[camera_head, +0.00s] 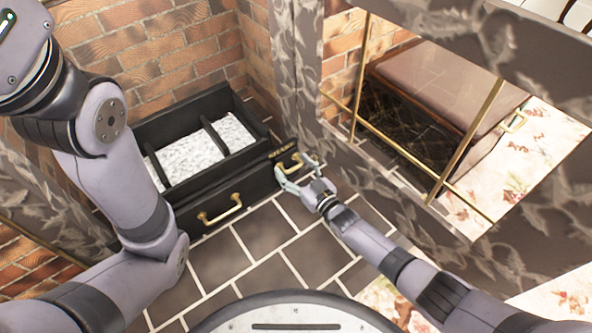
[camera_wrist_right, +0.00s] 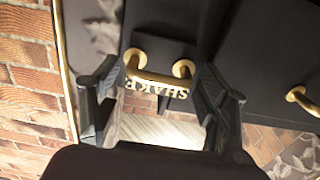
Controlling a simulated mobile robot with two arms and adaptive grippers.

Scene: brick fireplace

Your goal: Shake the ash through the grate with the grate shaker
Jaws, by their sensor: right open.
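The black iron grate (camera_head: 150,128) holds pale ash (camera_head: 205,150) between its dark cross bars. A small brass grate shaker handle (camera_head: 287,164) is on the right end of its front. In the right wrist view the shaker handle (camera_wrist_right: 160,80) lies between my fingers, with raised letters reading SHAKE, upside down, beside it. My right gripper (camera_head: 297,170) is open around the handle; it also shows in the right wrist view (camera_wrist_right: 157,92). I cannot tell whether a finger touches it. My left arm crosses the left side, but its gripper is out of view.
A larger brass handle (camera_head: 220,210) is on the black front left of the shaker; the right wrist view shows a brass handle (camera_wrist_right: 305,100) at right. A patterned stone pillar (camera_head: 298,70) stands close by. Brass rails (camera_head: 465,140) are at right. Dark floor tiles (camera_head: 265,230) lie clear in front.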

